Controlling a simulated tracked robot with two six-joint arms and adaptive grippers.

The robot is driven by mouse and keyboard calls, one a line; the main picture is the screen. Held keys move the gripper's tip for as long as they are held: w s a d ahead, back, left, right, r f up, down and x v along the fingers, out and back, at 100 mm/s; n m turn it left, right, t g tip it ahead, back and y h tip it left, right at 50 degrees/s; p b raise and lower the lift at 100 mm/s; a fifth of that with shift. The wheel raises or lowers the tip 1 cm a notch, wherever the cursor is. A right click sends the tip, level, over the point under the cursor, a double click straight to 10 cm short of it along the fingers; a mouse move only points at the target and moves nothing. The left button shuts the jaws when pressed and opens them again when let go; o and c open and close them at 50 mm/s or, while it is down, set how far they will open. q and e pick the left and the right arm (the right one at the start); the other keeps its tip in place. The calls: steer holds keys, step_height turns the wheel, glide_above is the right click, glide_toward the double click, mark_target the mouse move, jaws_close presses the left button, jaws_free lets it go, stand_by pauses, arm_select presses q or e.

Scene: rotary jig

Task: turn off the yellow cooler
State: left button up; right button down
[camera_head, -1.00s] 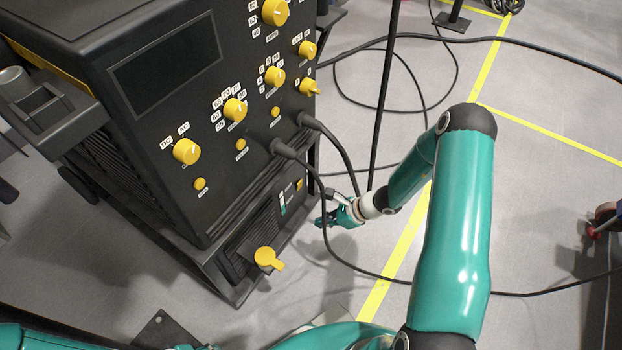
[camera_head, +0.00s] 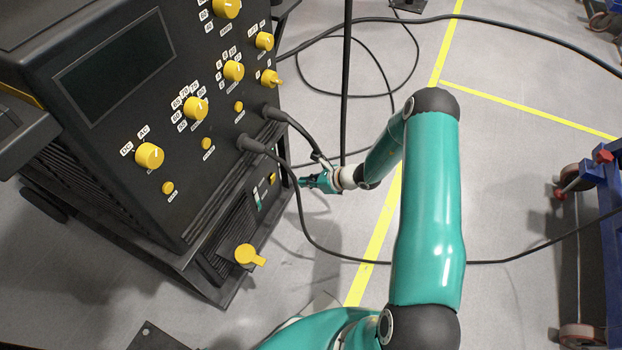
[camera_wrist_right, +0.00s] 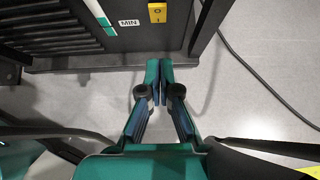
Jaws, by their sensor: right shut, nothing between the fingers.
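The cooler (camera_head: 222,248) is the low dark unit under the large black machine. Its front carries a yellow knob with a lever (camera_head: 248,255) and, at its right end, a small yellow switch (camera_head: 272,178). In the right wrist view the switch (camera_wrist_right: 157,13) shows at the top, marked "O", beside a "MIN" label. My right gripper (camera_head: 303,183) is just right of the switch in the head view. In the wrist view its shut, empty fingertips (camera_wrist_right: 159,65) lie below the switch in the picture, over the floor. Whether they touch the cooler cannot be told. My left gripper is out of view.
The black machine (camera_head: 110,140) above has several yellow knobs and a dark screen. Two thick cables leave its front, and one cable (camera_head: 305,225) hangs close to my right gripper. A thin dark pole (camera_head: 346,90) stands behind my arm. A blue cart (camera_head: 607,205) is at the right.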

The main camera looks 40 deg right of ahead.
mark_target(274, 178)
steer(key=b+x, duration=0.1)
steer(key=x, duration=0.2)
steer(key=r+b+x, duration=0.1)
steer(key=x, duration=0.1)
steer(key=w+x, duration=0.1)
steer(key=x, duration=0.2)
steer(key=shift+w+a+r+b, duration=0.1)
steer(key=shift+w+a+b, duration=0.2)
steer(key=shift+a+b, duration=0.1)
steer(key=shift+w+a+r, duration=0.1)
steer(key=shift+w+a, duration=0.05)
steer(key=shift+w, duration=0.3)
steer(key=shift+r, duration=0.15)
steer(key=shift+w+a, duration=0.1)
steer(key=shift+w, duration=0.05)
